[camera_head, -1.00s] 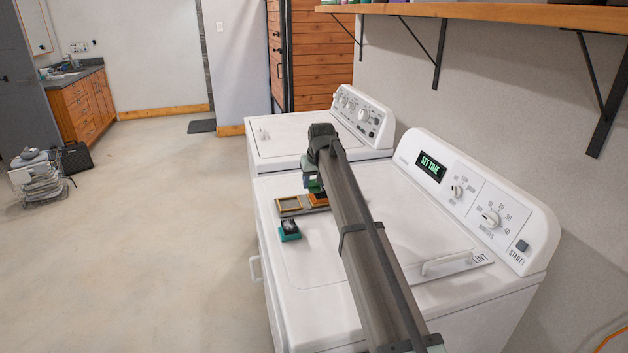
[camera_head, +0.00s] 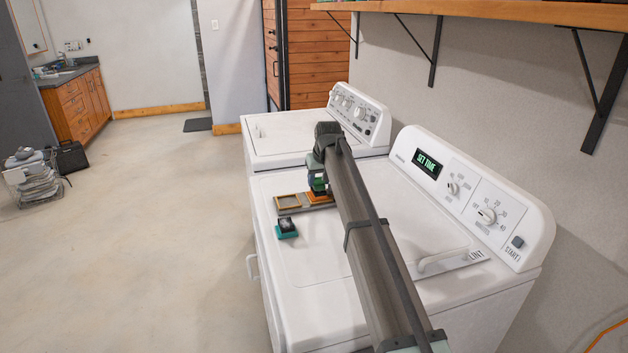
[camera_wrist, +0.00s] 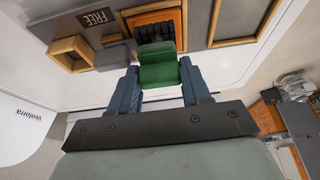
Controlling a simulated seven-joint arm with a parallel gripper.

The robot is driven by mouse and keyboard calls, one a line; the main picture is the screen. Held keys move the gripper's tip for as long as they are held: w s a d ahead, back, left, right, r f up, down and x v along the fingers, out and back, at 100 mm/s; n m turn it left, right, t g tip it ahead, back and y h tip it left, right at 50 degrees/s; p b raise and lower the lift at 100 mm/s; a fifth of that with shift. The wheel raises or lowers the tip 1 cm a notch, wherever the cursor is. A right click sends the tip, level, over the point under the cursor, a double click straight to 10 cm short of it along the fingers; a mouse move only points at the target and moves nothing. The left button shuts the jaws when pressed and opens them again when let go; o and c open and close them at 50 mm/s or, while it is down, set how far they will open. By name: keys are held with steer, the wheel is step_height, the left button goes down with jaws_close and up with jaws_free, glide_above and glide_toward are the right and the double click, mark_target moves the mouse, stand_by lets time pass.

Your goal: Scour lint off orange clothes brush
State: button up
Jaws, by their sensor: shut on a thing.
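My gripper (camera_wrist: 160,84) is shut on a green block (camera_wrist: 160,68), held low over the tray. It also shows partly in the head view, where my arm hides much of it. The orange clothes brush (camera_wrist: 178,14) lies in a framed slot of the grey tray (camera_wrist: 199,22), just beyond the green block. Dark ridged bristles (camera_wrist: 154,29) show between the green block and the orange; I cannot tell which they belong to, nor whether the two touch. In the head view the orange brush (camera_head: 319,197) sits at the tray's right end. Lint is too small to make out.
The tray lies on a white dryer (camera_head: 320,265). A teal block with a dark top (camera_head: 287,228) stands in front of the tray. An empty wooden-framed slot (camera_head: 288,201) is at the tray's left. The control panel (camera_head: 465,190) rises behind; a shelf (camera_head: 480,14) hangs above.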

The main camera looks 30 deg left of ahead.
steer(key=shift+w+d+f, duration=0.1)
steer(key=shift+w+d, duration=0.3)
steer(key=shift+d, duration=0.05)
steer(key=shift+s+a, duration=1.5)
step_height(320, 180, up, 6)
steer(key=shift+w, duration=0.1)
step_height(320, 180, up, 3)
steer(key=shift+r, duration=0.1)
stand_by(0.6)
